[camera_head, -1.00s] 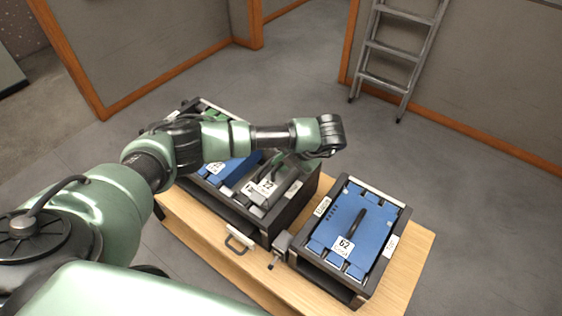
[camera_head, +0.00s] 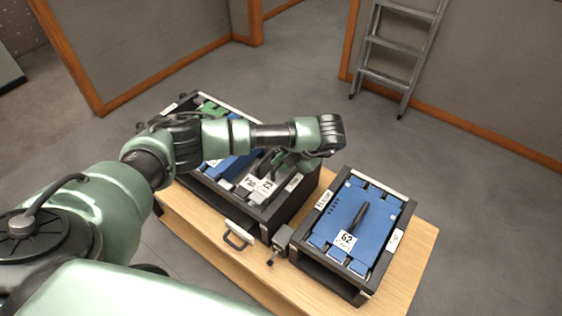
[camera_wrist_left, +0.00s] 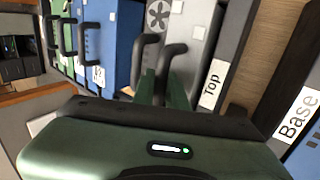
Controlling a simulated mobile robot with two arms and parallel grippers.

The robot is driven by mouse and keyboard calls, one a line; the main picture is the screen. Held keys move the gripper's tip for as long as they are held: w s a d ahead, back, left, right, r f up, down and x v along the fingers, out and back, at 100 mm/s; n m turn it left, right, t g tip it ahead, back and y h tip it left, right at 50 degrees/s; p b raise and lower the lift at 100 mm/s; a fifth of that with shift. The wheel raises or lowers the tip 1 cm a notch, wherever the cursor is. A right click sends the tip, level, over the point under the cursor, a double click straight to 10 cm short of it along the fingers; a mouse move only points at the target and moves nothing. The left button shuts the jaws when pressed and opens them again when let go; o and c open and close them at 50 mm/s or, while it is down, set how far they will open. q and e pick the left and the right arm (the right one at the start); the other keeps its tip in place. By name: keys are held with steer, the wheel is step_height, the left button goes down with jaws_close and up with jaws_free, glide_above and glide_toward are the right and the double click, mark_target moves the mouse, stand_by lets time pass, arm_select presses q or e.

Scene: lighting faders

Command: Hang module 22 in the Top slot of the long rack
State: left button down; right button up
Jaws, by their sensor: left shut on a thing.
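The long rack (camera_head: 181,189) stands on the table's left part with blue, green and grey modules in it. Module 22 (camera_head: 263,188), grey with a white number label, is at the rack's near right end, beside the "Top" tag (camera_head: 294,182). In the left wrist view the grey module (camera_wrist_left: 186,28) shows a fan grille, and the "Top" tag (camera_wrist_left: 213,84) is next to it. My left gripper (camera_wrist_left: 165,86) is shut on a dark handle of module 22. In the head view the wrist partly covers this gripper (camera_head: 284,161). Whether the module is fully seated cannot be told. My right gripper is out of view.
A second, shorter rack (camera_head: 330,284) holding blue module 62 (camera_head: 352,222) stands right of the long rack. A latch (camera_head: 281,243) and a table handle (camera_head: 237,235) lie near the front edge. A ladder (camera_head: 397,50) leans at the back wall.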

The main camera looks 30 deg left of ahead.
arm_select(q)
steer(key=shift+f+b, duration=1.1)
steer(key=shift+f, duration=0.1)
steer(key=c, duration=1.4)
jaws_free()
steer(key=shift+o, duration=0.3)
steer(key=shift+s+f, duration=0.1)
steer(key=shift+d, duration=0.1)
steer(key=b+v, duration=0.1)
steer(key=v, duration=0.6)
steer(key=shift+d+r+b, duration=0.1)
steer(key=shift+r+b, duration=0.2)
steer(key=shift+r, duration=0.05)
step_height(320, 180, up, 7)
steer(key=p, duration=0.5)
steer(key=shift+r, duration=0.15)
